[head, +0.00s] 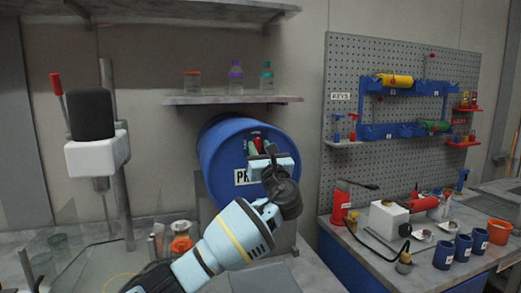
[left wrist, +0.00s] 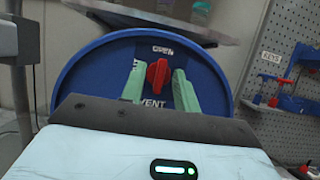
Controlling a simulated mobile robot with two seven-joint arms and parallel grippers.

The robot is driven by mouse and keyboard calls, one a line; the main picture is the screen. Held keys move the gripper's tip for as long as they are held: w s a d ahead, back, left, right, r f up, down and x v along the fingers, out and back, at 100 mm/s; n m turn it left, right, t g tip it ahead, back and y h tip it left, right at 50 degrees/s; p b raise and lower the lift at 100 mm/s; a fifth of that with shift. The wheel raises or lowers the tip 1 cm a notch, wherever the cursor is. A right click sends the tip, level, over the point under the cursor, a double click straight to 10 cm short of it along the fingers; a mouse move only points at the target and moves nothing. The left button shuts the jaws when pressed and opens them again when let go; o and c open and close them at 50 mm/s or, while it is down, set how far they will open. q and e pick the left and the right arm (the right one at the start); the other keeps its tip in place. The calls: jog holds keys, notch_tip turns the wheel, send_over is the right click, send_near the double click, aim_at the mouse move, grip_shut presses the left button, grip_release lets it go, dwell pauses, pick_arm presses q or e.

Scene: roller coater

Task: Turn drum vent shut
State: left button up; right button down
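The blue drum (head: 218,150) lies on its side with its round end facing me, below a wall shelf. On that end is the red vent knob (left wrist: 158,76), also partly visible in the head view (head: 257,142). Its long grip stands nearly upright, close to the word OPEN above it; VENT is printed below. My left gripper (left wrist: 160,88) has its two pale green fingers apart, one on each side of the knob. I cannot tell whether they touch it. In the head view, the left gripper (head: 257,146) reaches the drum face and hides part of it. My right gripper is not in view.
A shelf (head: 230,100) with several bottles hangs just above the drum. A mixer-like machine (head: 95,150) stands at left. At right are a pegboard (head: 350,85) and a bench with blue cups (head: 462,248). Glassware and an orange item (head: 181,240) stand near my left arm.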

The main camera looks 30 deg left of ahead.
pick_arm(q)
grip_shut()
jog(key=shift+n, duration=0.3)
jog(key=n+g+y, duration=0.1)
jog(key=n+g, duration=0.1)
jog(key=n, duration=0.1)
jog(key=shift+w+d+n, duration=0.1)
jog(key=shift+n, duration=0.3)
jog(key=n+g, duration=0.2)
jog(key=n, duration=0.3)
jog(key=shift+w+y, duration=0.1)
jog(key=shift+y, duration=0.3)
jog(key=n+g, duration=0.1)
jog(key=n, duration=0.2)
jog(key=n+g, duration=0.2)
jog(key=n, duration=0.1)
jog(key=shift+d+n+b, duration=0.1)
jog(key=shift+n+b, duration=0.3)
jog(key=n+g+h, duration=0.1)
jog(key=n, duration=0.2)
jog(key=n+g+h, duration=0.1)
jog(key=n, duration=0.2)
jog(key=shift+r, duration=0.2)
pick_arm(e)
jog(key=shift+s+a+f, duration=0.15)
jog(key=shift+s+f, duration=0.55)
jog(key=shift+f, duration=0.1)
